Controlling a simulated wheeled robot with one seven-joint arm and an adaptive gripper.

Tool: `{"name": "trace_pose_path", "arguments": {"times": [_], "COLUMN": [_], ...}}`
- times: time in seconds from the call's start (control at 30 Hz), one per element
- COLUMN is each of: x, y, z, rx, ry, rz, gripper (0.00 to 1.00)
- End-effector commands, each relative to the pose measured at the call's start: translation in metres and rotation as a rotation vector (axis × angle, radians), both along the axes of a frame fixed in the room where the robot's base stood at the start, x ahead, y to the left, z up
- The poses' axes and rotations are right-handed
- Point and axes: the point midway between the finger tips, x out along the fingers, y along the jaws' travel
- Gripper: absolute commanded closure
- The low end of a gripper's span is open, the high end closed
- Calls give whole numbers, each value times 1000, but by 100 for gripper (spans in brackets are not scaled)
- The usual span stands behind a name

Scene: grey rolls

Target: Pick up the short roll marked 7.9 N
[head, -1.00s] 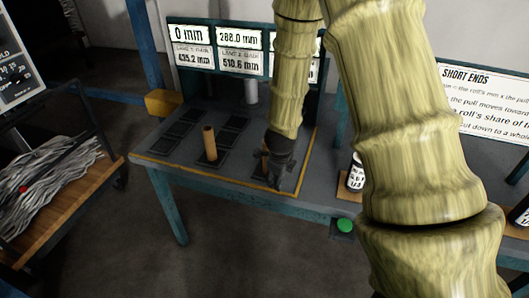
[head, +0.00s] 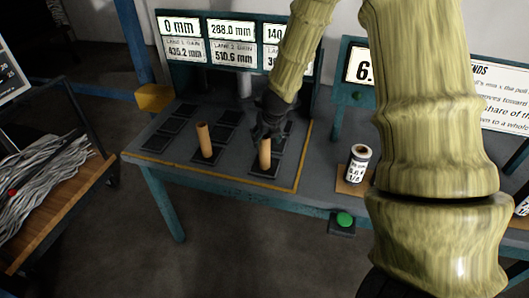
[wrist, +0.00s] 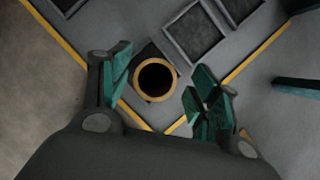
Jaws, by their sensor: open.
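A brown tube (head: 265,154) stands upright on a dark square pad near the table's front right corner. The wrist view looks straight down into its open top (wrist: 137,81). My gripper (head: 266,132) is just above and behind this tube, open and empty. In the wrist view, the green fingers of my gripper (wrist: 161,84) stand apart on either side of the tube's ring. A short roll with a white label (head: 357,163) stands on a tan pad to the right, away from my gripper. Its print is too small to read surely. I cannot make out a 7.9 N mark.
A second brown tube (head: 204,139) stands left of the first. Several dark square pads lie on the grey table (head: 222,188), edged by a yellow line. A sign board (head: 232,42) stands behind. A green button (head: 344,219) sits at the front edge. A cart (head: 60,190) stands left.

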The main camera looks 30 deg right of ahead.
Motion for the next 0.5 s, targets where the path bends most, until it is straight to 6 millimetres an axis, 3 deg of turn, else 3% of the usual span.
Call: {"name": "trace_pose_path", "arguments": {"times": [0.17, 0.5], "x": [3, 14], "y": [0, 2], "z": [-6, -37], "rx": [0, 0], "ry": [0, 1], "rz": [1, 3], "gripper": [38, 38]}}
